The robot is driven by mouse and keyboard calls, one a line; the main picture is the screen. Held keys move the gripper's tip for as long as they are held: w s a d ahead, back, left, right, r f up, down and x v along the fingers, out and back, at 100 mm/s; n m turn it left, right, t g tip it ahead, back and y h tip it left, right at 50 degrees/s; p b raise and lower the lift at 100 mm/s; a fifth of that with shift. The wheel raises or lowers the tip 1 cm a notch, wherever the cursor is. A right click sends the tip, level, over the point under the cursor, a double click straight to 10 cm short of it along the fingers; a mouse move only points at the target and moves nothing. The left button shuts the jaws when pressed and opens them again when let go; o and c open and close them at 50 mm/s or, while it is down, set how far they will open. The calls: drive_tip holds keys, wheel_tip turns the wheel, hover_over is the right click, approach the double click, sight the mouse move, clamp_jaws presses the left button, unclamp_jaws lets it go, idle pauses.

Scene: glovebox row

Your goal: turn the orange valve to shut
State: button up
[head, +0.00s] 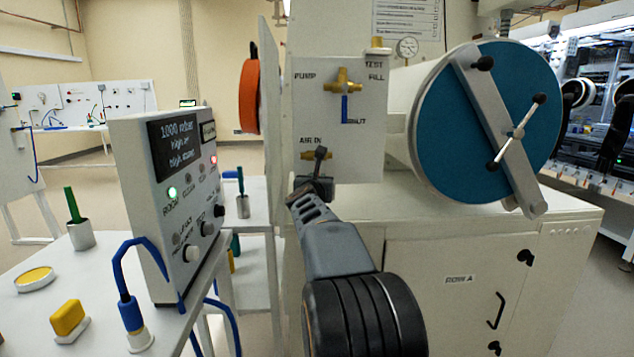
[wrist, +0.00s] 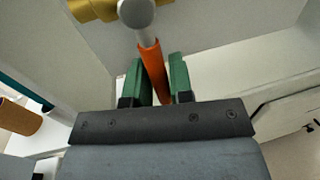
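The orange valve's lever (wrist: 152,68) stands between the two green finger pads of my gripper (wrist: 162,80) in the wrist view. It slants from the grey hub (wrist: 137,12) on the brass body down towards my gripper. The left pad is against or very near it; a narrow pale gap seems to show beside the right pad, so I cannot tell whether the pads clamp it. In the head view my gripper (head: 318,184) is at the brass valve (head: 311,155) labelled AIR IN. There my gripper hides the orange lever, and the lever's shut marking is not readable.
Above is another brass valve (head: 343,82) with a blue lever (head: 345,108) pointing down, near a SHUT label. A large blue round door (head: 455,130) with a grey bar is at the right. A control box (head: 165,200) with lit lamps stands at the left.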

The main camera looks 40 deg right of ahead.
drive_tip(key=o, duration=0.3)
drive_tip(key=shift+o, duration=0.2)
drive_tip(key=v, duration=1.4)
idle(0.4)
drive_tip(key=w+a+r+n+t+y+p, duration=0.1)
drive_tip(key=a+r+n+y+p, duration=0.2)
drive_tip(key=a+n+y+p, duration=0.55)
drive_tip(key=w+a+r+n+y+p, duration=0.15)
drive_tip(key=a+n+y+p, duration=0.45)
drive_tip(key=n, duration=1)
drive_tip(key=s+a+f+n+g+p, duration=0.1)
drive_tip(key=s+a+n+g+p, duration=0.3)
drive_tip(key=s+n+p, duration=0.2)
drive_tip(key=s+a+f+n+g+h+p, duration=0.1)
drive_tip(key=s+a+n+g+p, duration=0.4)
drive_tip(key=s+n, duration=0.5)
drive_tip(key=n+p, duration=0.2)
drive_tip(key=n, duration=0.3)
